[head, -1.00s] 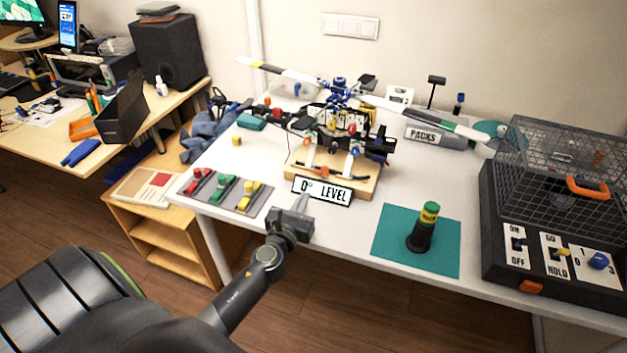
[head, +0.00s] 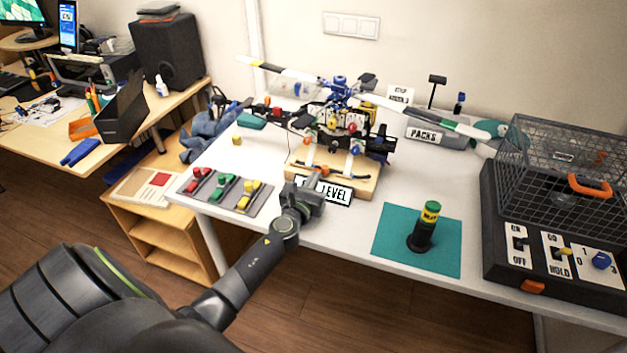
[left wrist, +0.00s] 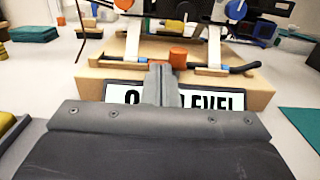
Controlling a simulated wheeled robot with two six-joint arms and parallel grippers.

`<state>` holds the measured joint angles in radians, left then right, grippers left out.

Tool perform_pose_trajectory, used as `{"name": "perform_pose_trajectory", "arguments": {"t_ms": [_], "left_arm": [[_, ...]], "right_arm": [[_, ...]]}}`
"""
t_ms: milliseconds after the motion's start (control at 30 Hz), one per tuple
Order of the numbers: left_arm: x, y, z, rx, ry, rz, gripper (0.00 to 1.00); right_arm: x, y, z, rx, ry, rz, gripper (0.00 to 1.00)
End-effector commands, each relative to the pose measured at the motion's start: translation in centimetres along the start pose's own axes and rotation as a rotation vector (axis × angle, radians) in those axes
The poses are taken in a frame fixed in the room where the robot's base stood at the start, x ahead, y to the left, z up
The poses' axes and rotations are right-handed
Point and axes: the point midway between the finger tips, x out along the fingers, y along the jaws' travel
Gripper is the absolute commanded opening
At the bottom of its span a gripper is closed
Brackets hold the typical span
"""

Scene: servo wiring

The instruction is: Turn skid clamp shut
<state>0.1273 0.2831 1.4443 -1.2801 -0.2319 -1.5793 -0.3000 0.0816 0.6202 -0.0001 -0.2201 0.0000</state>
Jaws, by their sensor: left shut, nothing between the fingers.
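The skid clamp shows as an orange knob (head: 325,170) at the front of the wooden stand (head: 364,189), below the model helicopter (head: 335,122). In the left wrist view the orange knob (left wrist: 178,56) sits between the two white skid legs, just beyond my fingertips. A dark bar (left wrist: 236,70) runs along the stand beside it. My left gripper (head: 312,182) is shut and empty, in front of the stand. Its fingers (left wrist: 163,72) cover part of the level sign (left wrist: 215,101). I cannot tell whether they touch the knob. My right gripper is not in view.
A grey mat (head: 262,201) with red, green and yellow parts lies left of the gripper. A black bottle with a yellow-green top (head: 424,228) stands on a teal mat (head: 388,246) to the right. A wire cage (head: 560,160) and switch box stand far right.

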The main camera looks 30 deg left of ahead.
Motion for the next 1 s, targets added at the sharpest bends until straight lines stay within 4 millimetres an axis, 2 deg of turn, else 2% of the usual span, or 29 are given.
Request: {"name": "perform_pose_trajectory", "arguments": {"t_ms": [1000], "left_arm": [[0.35,0.59,-0.01,0.000,0.000,0.000,0.00]], "right_arm": [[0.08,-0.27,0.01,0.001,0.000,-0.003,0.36]]}}
